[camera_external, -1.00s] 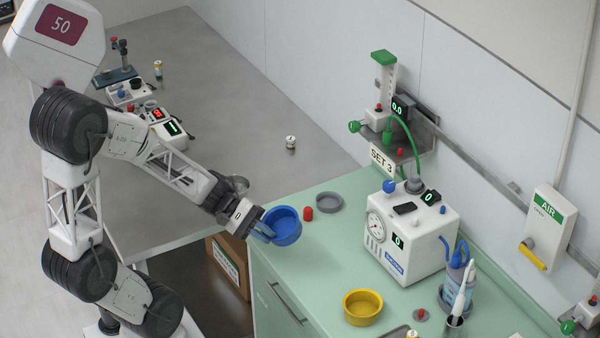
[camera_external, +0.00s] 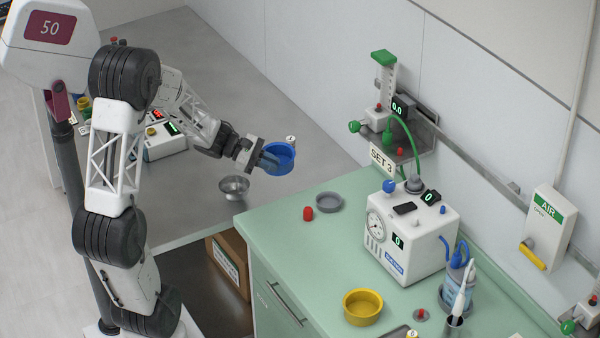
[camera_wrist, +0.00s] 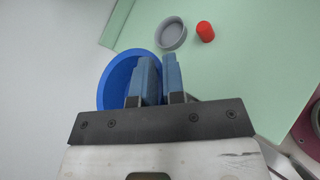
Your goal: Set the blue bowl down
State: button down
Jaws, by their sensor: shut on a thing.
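The blue bowl (camera_external: 280,157) is in my gripper (camera_external: 268,160), which is shut on its rim. In the external view the bowl is held up in front of the grey table and the back edge of the green counter. In the wrist view the blue bowl (camera_wrist: 118,80) is left of and behind the two blue fingers of my gripper (camera_wrist: 157,75). One finger lies inside the bowl and one outside its wall. The bowl's contents cannot be made out.
A grey round dish (camera_external: 329,202) and a red cap (camera_external: 308,214) are on the green counter (camera_external: 290,240). A yellow bowl (camera_external: 362,307) stands nearer the front, by the white machine (camera_external: 412,235).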

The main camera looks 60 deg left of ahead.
jog(key=shift+n+y, duration=0.3)
jog(key=shift+n, duration=0.3)
jog(key=a, duration=0.1)
jog(key=w+a+f, duration=0.1)
jog(key=a, duration=0.2)
jog(key=shift+w+a+f, duration=0.15)
jog(key=shift+a+f, duration=0.1)
jog(key=shift+f, duration=0.05)
notch_tip(320, 180, down, 9)
jog(key=shift+r, duration=0.2)
jog(key=shift+d, duration=0.1)
jog(key=w+a, duration=0.2)
jog(key=w, duration=0.2)
jog(key=w+a+f, duration=0.1)
jog(key=w+a, duration=0.2)
jog(key=w, duration=0.2)
jog(key=w+a, duration=0.2)
jog(key=w, duration=0.3)
jog(key=shift+w+a+f, duration=0.1)
jog(key=shift+a+f, duration=0.1)
jog(key=shift+a, duration=0.05)
jog(key=shift+f, duration=0.15)
jog(key=shift+f, duration=1.6)
jog(key=shift+f, duration=0.15)
